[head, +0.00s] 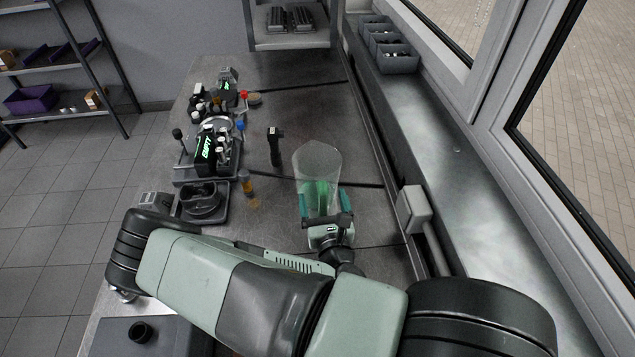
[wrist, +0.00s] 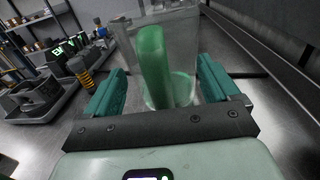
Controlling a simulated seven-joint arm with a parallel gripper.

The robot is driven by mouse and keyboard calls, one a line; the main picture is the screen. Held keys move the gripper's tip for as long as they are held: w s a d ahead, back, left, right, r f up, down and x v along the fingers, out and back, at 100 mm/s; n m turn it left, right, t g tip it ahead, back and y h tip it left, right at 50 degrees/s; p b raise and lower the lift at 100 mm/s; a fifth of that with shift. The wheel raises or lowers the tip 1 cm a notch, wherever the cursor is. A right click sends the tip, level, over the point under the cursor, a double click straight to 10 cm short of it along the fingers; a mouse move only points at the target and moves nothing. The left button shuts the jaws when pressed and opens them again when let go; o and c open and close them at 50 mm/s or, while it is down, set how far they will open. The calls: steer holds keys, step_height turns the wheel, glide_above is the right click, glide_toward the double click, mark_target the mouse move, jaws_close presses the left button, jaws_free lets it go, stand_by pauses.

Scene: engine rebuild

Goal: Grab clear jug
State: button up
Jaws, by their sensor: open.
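The clear jug (head: 319,164) stands upright on the metal bench, with something green showing in or on its lower part. In the wrist view the jug (wrist: 185,45) is straight ahead, and its green part looks like an upright tube-like shape. My gripper (head: 318,207) is open, with one teal finger on each side of the jug. In the wrist view my gripper's fingers (wrist: 162,90) flank the jug's base with gaps visible. I cannot tell whether either finger touches it.
A black upright tool (head: 275,146) stands left of the jug. Stands with "EMPTY" displays (head: 208,147) are beyond. A grey box (head: 413,209) is on the right ledge.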

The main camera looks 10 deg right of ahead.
steer(key=shift+w, duration=0.55)
steer(key=shift+c, duration=0.5)
jaws_close()
